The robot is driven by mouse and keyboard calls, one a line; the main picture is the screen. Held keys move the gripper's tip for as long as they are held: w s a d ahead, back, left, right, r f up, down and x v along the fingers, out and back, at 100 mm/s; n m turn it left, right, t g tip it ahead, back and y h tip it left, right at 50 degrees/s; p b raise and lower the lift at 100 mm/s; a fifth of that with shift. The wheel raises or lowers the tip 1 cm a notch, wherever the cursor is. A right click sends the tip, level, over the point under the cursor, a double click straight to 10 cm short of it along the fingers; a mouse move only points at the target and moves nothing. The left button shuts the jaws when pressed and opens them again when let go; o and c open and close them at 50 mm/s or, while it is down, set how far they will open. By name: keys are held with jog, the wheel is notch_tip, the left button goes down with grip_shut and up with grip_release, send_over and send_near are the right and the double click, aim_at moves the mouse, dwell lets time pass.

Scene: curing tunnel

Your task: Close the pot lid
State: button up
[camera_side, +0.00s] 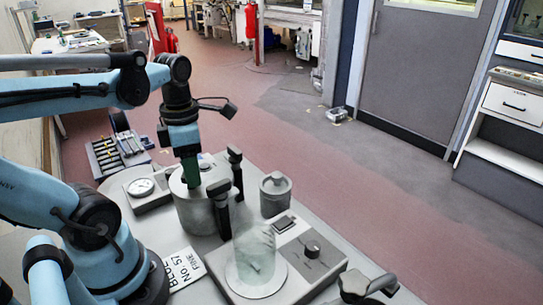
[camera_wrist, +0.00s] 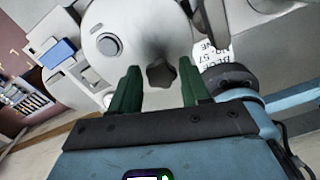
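A grey metal pot (camera_side: 196,214) stands on the light bench in the side view, below my gripper (camera_side: 191,183). Its pale round top shows around my green fingers. In the wrist view, a pale rounded surface that looks like the pot lid (camera_wrist: 137,20) carries a dark, lobed knob (camera_wrist: 161,76). My gripper (camera_wrist: 160,78) is open, with the knob between its two green fingers in the picture and a gap on each side. My wrist and fingers hide part of the pot top, so I cannot tell whether the lid is seated.
A smaller lidded grey canister (camera_side: 275,194) stands right of the pot. Dark upright posts (camera_side: 221,209) stand close by. A control box with a knob (camera_side: 312,249) and a clear glass vessel (camera_side: 254,250) are in front. A dial instrument (camera_side: 141,187) and a tool tray (camera_side: 118,152) lie left.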

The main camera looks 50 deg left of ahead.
jog(key=shift+o, duration=1.1)
jog(key=shift+r, duration=0.1)
notch_tip(320, 180, up, 12)
jog(key=w+d+f+m+t, duration=0.3)
jog(key=f+m, duration=0.3)
jog(key=m, duration=1)
jog(key=w+d+f+m+t, duration=0.4)
jog(key=w+d+f+m, duration=0.1)
jog(key=m, duration=1.1)
jog(key=shift+w+f+m, duration=0.3)
jog(key=shift+w+f, duration=0.15)
jog(key=shift+w, duration=0.25)
